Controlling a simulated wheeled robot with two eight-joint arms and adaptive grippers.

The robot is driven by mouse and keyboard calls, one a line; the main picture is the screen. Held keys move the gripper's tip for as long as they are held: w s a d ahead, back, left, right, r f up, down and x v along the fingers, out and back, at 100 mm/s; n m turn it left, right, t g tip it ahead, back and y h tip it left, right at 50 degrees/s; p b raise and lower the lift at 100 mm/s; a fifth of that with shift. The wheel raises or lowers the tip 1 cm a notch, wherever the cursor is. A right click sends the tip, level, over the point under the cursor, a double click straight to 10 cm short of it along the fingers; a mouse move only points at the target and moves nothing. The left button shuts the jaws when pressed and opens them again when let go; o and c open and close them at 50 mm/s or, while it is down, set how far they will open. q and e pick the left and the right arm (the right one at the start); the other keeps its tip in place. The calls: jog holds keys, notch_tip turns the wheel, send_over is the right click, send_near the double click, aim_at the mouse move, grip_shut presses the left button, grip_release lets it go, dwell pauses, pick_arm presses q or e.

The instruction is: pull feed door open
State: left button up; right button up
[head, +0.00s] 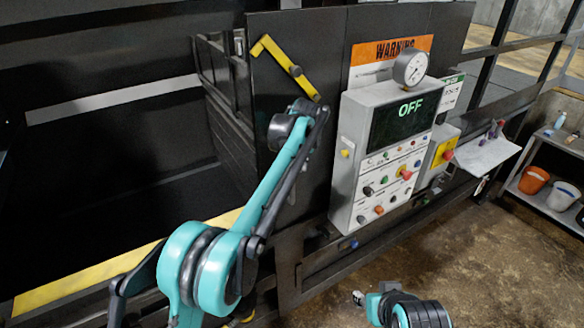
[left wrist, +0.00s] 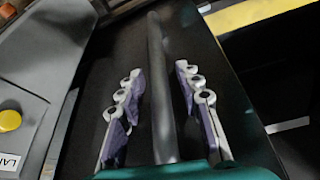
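The feed door seems to be the dark panel (head: 272,85) at the side of the black opening; a yellow latch lever (head: 285,65) is on its upper part. In the left wrist view, a dark round bar (left wrist: 160,100), looking like the door's handle, runs along a dark surface. My left gripper (left wrist: 158,72) is open, with one finger on each side of the bar and visible gaps to it. In the head view my left arm hides these fingers and the bar. My right arm shows at the bottom; its fingers are too small to make out.
A grey control box (head: 385,150) with an OFF display, gauge and buttons stands right of the panel. A yellow sill (head: 90,275) edges the opening. Floor in front is clear.

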pick_arm(q)
jog(key=v, duration=1.2)
jog(key=s+a+f+m+t+h+b, duration=0.1)
jog(key=s+a+f+b, duration=0.65)
jog(key=f+b, duration=0.3)
jog(key=s+a+f+m+b, duration=0.1)
jog(key=s+a+f+b, duration=0.5)
jog(key=s+f+b, duration=0.4)
jog(key=s+a+f+b, duration=0.2)
jog(key=s+f+b, duration=0.2)
jog(key=f, duration=0.6)
jog(key=s+a+f+m+t+b, duration=0.1)
jog(key=s+f+b, duration=0.4)
jog(key=f, duration=0.6)
jog(key=s+a+f+m+t+b, duration=0.1)
jog(key=s+f+b, duration=0.3)
jog(key=s+f, duration=0.4)
notch_tip(320, 180, down, 2)
jog(key=shift+a+f+h+b, duration=0.25)
jog(key=shift+a+h+b, duration=0.05)
jog(key=shift+a, duration=0.6)
